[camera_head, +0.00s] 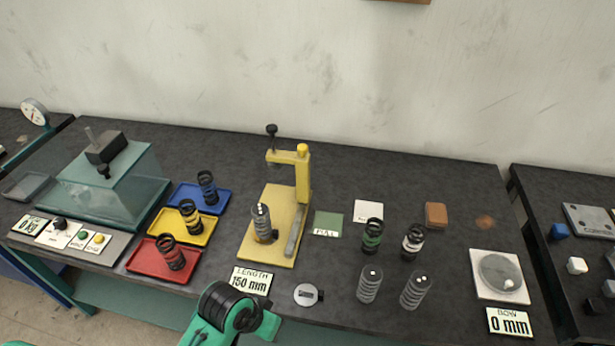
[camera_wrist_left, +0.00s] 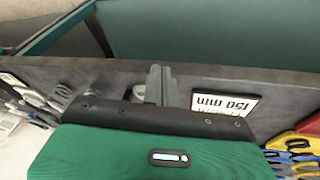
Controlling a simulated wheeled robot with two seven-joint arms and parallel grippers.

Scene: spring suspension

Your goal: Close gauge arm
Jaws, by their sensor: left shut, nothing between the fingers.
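The yellow gauge (camera_head: 303,180) stands upright on a yellow base plate (camera_head: 258,247) near the middle of the bench. Its short top arm (camera_head: 284,157) reaches left from the post, with a black knob (camera_head: 271,130) at its end. A coil spring (camera_head: 261,222) stands on the base, below the arm's end. I cannot tell how far the arm is swung. My left arm shows at the bottom of the head view; its fingertips are hidden there. In the left wrist view my left gripper (camera_wrist_left: 160,85) is shut and empty, near the bench's front edge. My right gripper is not in view.
A "150 mm" length sign (camera_head: 251,280) and a round grey disc (camera_head: 308,294) lie in front of the gauge. Red (camera_head: 160,262), yellow (camera_head: 182,227) and blue (camera_head: 205,198) trays with springs are left.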

